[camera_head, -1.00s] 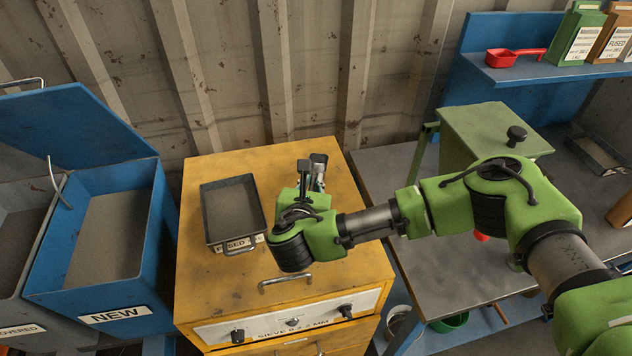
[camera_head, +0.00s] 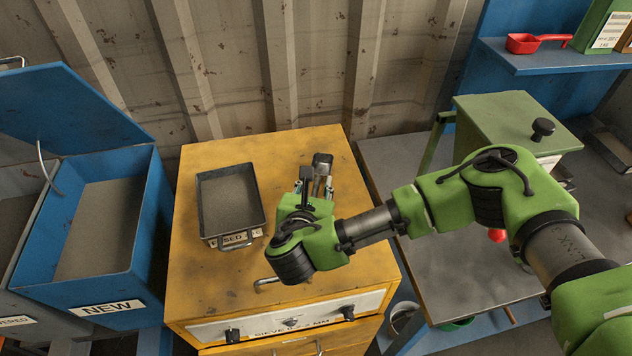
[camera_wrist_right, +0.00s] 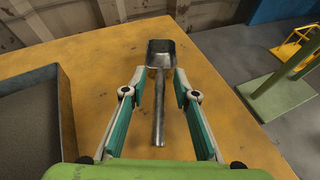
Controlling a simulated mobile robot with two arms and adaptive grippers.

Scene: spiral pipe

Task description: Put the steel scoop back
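The steel scoop (camera_wrist_right: 161,55) lies on the yellow cabinet top, its bowl pointing away and its handle running back between my right fingers. My right gripper (camera_wrist_right: 159,84) is open, one finger on each side of the scoop, with gaps visible beside the handle. My left gripper is not in view.
A dark tray (camera_head: 262,205) of grey material sits left of the gripper. A blue bin (camera_head: 150,235) labelled NEW stands further left. A green box (camera_head: 500,125) stands on the grey bench at right. A red scoop (camera_head: 523,43) lies on the blue shelf.

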